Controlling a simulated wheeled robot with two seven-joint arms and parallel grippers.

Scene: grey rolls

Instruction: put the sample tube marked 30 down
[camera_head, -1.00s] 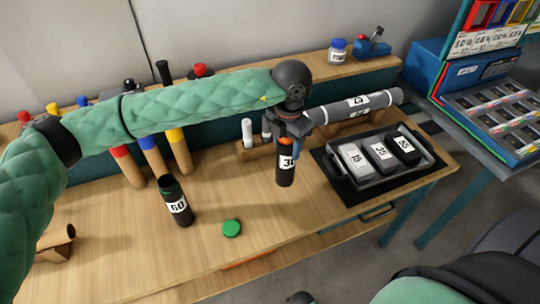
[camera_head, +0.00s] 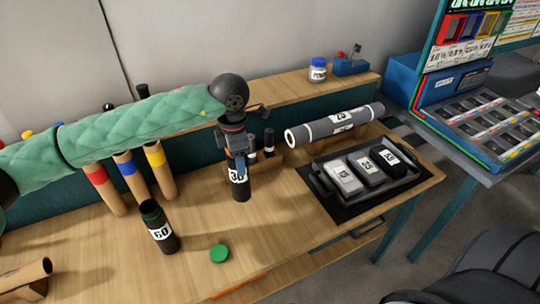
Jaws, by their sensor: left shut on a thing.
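The sample tube marked 30 (camera_head: 240,188) is dark with a white label and stands upright in the head view. My left gripper (camera_head: 238,157) is shut around its upper part from above and hides its top. The tube's lower end is at or just above the wooden table (camera_head: 300,232); I cannot tell whether it touches. The tube is in front of a small wooden rack (camera_head: 268,164). My right gripper is not in view.
An open dark tube marked 60 (camera_head: 160,230) stands to the left, with a green cap (camera_head: 219,254) near it. A tray (camera_head: 322,186) with marked blocks and a grey roll (camera_head: 335,124) are to the right. Cardboard tubes (camera_head: 160,168) stand behind left.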

